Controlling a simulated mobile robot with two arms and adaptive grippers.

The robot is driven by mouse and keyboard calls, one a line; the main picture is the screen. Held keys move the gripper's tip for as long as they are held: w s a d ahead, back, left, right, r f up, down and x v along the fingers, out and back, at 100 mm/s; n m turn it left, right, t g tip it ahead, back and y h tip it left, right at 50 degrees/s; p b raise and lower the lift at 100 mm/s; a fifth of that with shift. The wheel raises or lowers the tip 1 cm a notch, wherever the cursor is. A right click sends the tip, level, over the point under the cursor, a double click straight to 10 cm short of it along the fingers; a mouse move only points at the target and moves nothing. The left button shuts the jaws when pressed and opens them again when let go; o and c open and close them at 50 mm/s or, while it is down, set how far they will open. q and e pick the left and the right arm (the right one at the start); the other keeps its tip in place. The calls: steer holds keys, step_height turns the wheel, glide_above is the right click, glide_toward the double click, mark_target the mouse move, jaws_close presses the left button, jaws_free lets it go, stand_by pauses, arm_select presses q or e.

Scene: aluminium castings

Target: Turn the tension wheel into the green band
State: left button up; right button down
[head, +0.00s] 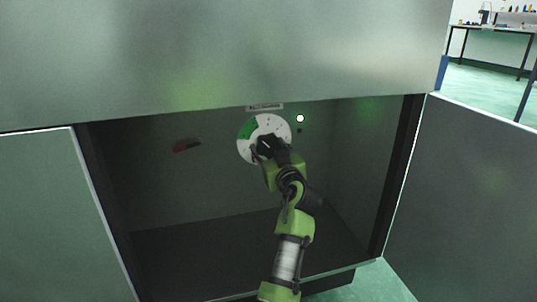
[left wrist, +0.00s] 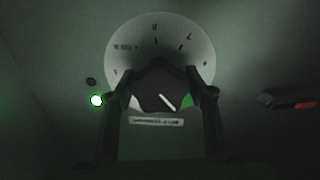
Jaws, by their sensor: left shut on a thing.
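The round white dial (head: 280,125) is on the back wall inside the open cabinet; it also shows in the left wrist view (left wrist: 150,32). Its green band (head: 247,130) is at the dial's upper left in the head view and at the lower right in the left wrist view (left wrist: 187,100). The dark tension wheel (left wrist: 150,88) sits in front of the dial, with a white pointer line slanting toward the lower right, close to the green band. I cannot tell whether it lies within it. My left gripper (head: 265,148) is shut on the wheel, one finger each side. My right gripper is out of view.
A red-tipped handle (head: 187,145) is on the wall left of the dial. The open doors (head: 465,200) and upper panel (head: 220,55) frame the opening.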

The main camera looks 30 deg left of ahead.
arm_select(q)
steer(key=shift+f, duration=0.1)
stand_by(0.4)
steer(key=o, duration=1.1)
step_height(320, 180, up, 10)
steer(key=shift+r, duration=0.1)
